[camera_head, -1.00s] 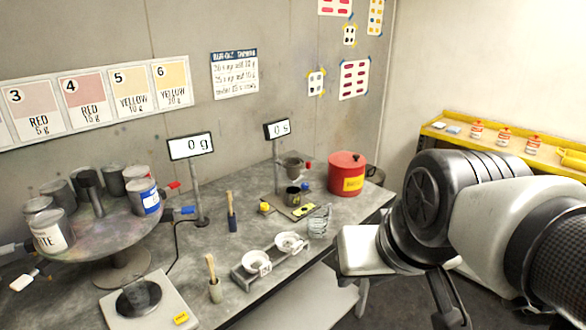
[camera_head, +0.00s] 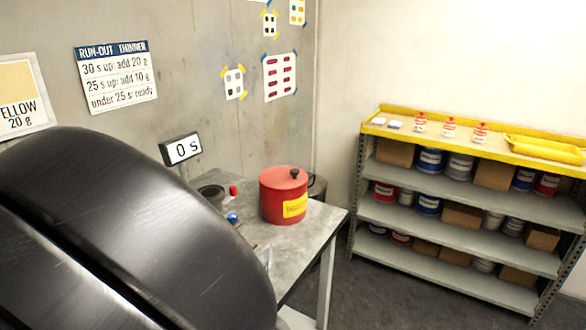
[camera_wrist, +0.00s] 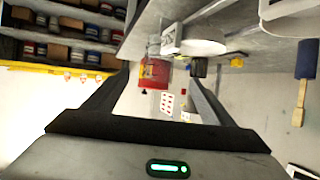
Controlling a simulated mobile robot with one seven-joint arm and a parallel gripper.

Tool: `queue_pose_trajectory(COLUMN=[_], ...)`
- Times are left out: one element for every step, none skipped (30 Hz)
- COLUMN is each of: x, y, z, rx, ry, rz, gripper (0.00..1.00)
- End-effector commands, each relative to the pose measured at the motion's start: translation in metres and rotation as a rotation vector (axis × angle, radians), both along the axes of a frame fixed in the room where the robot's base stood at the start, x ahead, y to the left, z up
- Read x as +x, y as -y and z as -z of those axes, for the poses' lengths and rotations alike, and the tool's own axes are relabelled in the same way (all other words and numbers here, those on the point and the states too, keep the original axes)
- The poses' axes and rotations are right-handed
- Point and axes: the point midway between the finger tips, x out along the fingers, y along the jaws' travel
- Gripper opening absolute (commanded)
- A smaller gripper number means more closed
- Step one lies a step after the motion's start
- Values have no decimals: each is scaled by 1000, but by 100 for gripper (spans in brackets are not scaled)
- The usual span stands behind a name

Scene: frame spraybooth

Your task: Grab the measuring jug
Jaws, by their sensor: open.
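The measuring jug is a clear vessel. In the head view only a sliver of what seems to be the jug (camera_head: 267,256) shows at the edge of my dark arm link, which hides the rest. In the wrist view, turned upside down, a faint clear shape that is probably the jug (camera_wrist: 153,47) stands before the red can (camera_wrist: 155,74). My gripper (camera_wrist: 160,71) is open, its two dark fingers wide apart with nothing seen between them. The jug appears beyond the fingertips, and the exact gap cannot be told. The head view does not show the gripper.
In the head view the red can (camera_head: 284,196) stands near the table's right end. A yellow-topped shelf rack (camera_head: 455,215) lines the right wall, with bare floor between.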

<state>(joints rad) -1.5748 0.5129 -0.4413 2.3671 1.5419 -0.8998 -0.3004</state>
Motion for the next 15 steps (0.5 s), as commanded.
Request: queue_pose_trajectory(x=[-2,-1,2,5,9,16,22,28,36,42,48,56,62,68,76], y=[0,2,3,4,5,6,8,9,10,11,12,14,15,16,17], z=[1,2,3,4,6,10,12,16,19,22,24,28,31,33,36], rx=[-15,-21,-25,-26,-26,-26,-27,-25,-25,-25,-26,-24,-25,-25,-24], ry=[17,24,29,31,31,30,31,30,31,29,30,29,29,29,28], rz=[3,8,13,14,14,15,16,16,16,16,14,16,15,16,14], gripper=[77,77,77,77,77,77,77,77,77,77,77,77,77,77,77])
